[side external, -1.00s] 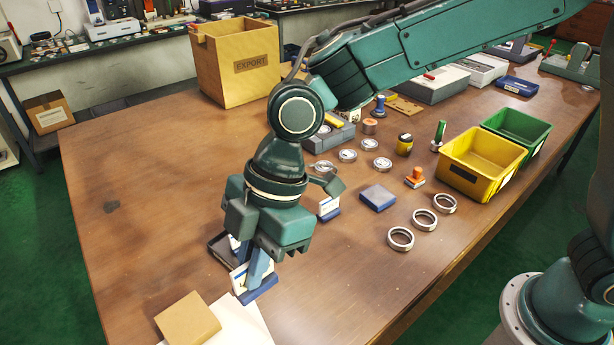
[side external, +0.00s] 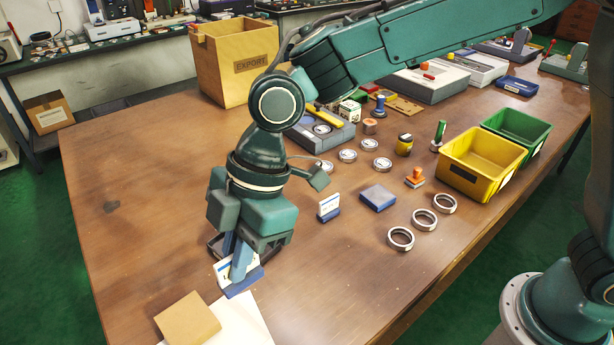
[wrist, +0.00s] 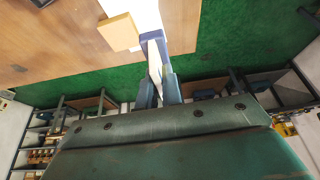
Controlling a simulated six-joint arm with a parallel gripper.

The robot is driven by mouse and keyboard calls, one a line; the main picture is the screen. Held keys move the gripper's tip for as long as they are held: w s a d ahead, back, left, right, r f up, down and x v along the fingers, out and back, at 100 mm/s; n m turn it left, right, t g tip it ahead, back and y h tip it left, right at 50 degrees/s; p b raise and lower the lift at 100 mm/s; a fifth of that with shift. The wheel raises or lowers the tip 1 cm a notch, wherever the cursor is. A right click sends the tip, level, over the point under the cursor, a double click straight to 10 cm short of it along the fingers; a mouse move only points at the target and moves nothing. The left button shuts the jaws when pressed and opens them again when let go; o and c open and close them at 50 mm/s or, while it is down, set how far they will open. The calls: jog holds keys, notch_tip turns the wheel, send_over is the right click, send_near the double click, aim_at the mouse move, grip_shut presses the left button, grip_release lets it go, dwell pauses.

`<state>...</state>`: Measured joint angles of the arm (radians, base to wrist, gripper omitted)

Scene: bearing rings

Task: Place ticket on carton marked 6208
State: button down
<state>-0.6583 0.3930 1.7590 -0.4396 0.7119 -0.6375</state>
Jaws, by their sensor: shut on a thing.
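My gripper (side external: 240,262) is shut on a white ticket (side external: 228,270) with a blue base (side external: 240,285), at the near left of the table. The ticket also shows edge-on between the fingertips in the wrist view (wrist: 155,66). A second white ticket with a blue base (side external: 329,207) stands upright to the right of my gripper. A tan box (side external: 188,318) lies by a white sheet (side external: 236,325) at the front edge, just below my gripper. A small white-and-green carton (side external: 348,111) stands farther back. No marking 6208 is readable on any carton.
Several bearing rings (side external: 400,239), a blue-grey block (side external: 378,198) and yellow (side external: 482,165) and green bins (side external: 518,128) are to the right. A wooden EXPORT box (side external: 235,60) stands at the back.

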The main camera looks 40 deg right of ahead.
notch_tip(320, 180, up, 3)
send_over(190, 318)
jog(key=d, duration=0.2)
jog(key=shift+d+f+m, duration=0.1)
jog(key=shift+m, duration=0.3)
jog(key=shift+f, duration=0.1)
notch_tip(190, 318, down, 20)
jog(key=shift+r, duration=0.1)
dwell(0.8)
jog(key=c, duration=1.6)
grip_release()
jog(key=shift+o, duration=0.2)
jog(key=v, duration=1.2)
jog(key=shift+s, duration=0.2)
